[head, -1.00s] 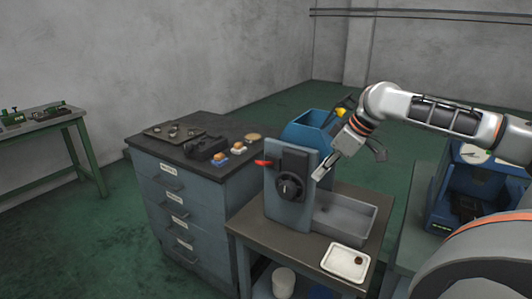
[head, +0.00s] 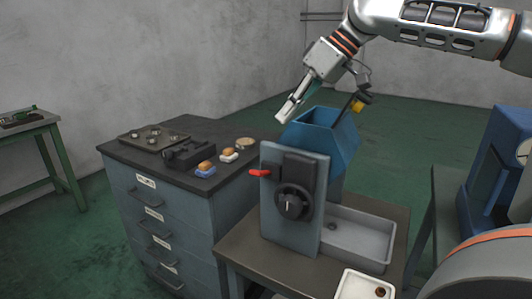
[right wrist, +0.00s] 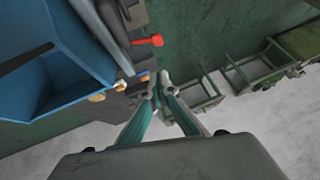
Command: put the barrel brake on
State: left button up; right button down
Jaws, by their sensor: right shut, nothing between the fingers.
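A small grey-blue machine (head: 277,223) stands on a low table, with a black dial (head: 292,203) on its front and a blue hopper (head: 340,145) behind. A red lever (head: 259,173) sticks out to the left from the machine's side. I cannot tell for certain whether this lever is the barrel brake. The lever also shows in the right wrist view (right wrist: 149,41), ahead of my fingers. My right gripper (head: 284,116) is shut and empty, above and behind the machine, left of the hopper's top and apart from the lever. My left gripper is not in view.
A drawer cabinet (head: 165,215) stands left of the machine, with a dark tray (head: 152,138), a black block and small items on top. A grey bin (head: 358,240) and a white tray (head: 366,287) lie right of the machine. A blue machine (head: 490,180) stands at far right.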

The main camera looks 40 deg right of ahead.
jog(key=b, duration=0.2)
send_near(254, 170)
jog(key=w, duration=0.3)
jog(key=f, duration=0.1)
jog(key=a+f+b, duration=0.1)
jog(key=f, duration=0.1)
jog(key=shift+w+a+f+b, duration=0.3)
jog(key=shift+w+a+f, duration=0.1)
jog(key=shift+s+f, duration=0.3)
jog(key=shift+f, duration=0.25)
jog(key=shift+a+f, duration=0.1)
jog(key=shift+f, duration=0.1)
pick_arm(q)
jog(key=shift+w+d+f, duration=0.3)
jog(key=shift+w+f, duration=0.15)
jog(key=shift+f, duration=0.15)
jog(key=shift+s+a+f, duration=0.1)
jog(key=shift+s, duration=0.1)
